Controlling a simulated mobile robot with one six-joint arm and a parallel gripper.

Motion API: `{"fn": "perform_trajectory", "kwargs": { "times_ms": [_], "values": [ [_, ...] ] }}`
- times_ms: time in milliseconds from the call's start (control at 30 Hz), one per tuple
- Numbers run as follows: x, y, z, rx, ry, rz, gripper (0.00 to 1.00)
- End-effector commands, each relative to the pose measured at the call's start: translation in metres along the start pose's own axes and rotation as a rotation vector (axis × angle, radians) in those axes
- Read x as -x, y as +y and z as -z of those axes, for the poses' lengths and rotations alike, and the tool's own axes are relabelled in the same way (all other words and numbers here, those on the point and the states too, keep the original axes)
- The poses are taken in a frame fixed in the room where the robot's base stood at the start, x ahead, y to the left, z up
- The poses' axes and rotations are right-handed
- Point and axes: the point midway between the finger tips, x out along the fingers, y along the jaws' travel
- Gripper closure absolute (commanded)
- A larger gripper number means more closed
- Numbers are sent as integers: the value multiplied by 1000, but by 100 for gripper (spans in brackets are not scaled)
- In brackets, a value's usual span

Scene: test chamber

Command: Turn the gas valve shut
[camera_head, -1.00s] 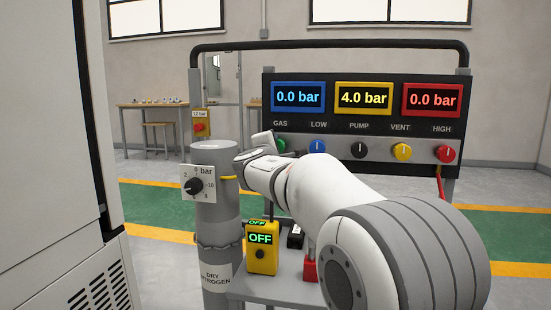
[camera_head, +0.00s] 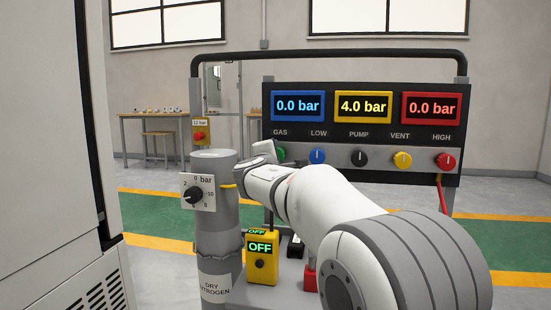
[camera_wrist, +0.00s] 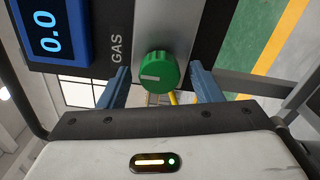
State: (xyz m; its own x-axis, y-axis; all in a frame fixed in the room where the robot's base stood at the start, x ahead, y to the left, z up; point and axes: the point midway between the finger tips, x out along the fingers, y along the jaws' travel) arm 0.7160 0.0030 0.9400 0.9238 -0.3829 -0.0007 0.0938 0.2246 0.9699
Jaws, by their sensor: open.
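The gas valve is a round green knob (camera_wrist: 158,71) on the panel strip beside the GAS label. In the wrist view its pale mark points left, toward the label side. In the head view only part of the green knob (camera_head: 282,154) shows past my wrist. My gripper (camera_wrist: 159,68) is open, with one blue finger on each side of the knob. I cannot tell whether either finger touches it. In the head view my gripper (camera_head: 265,148) is at the panel's left end, mostly hidden by my own wrist.
Blue LOW (camera_head: 317,156), black PUMP (camera_head: 360,157), yellow VENT (camera_head: 403,160) and red HIGH (camera_head: 446,161) knobs run to the right. The displays read 0.0, 4.0 and 0.0 bar. A grey nitrogen cylinder (camera_head: 214,235) and yellow OFF device (camera_head: 262,265) stand close to my arm.

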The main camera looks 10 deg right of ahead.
Motion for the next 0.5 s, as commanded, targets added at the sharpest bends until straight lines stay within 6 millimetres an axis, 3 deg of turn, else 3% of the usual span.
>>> {"fn": "perform_trajectory", "kwargs": {
  "times_ms": [233, 500],
  "values": [
    [7, 1, 0, 0, 1, 0, 41],
    [52, 2, 0, 0, 3, -1, 41]
  ]
}}
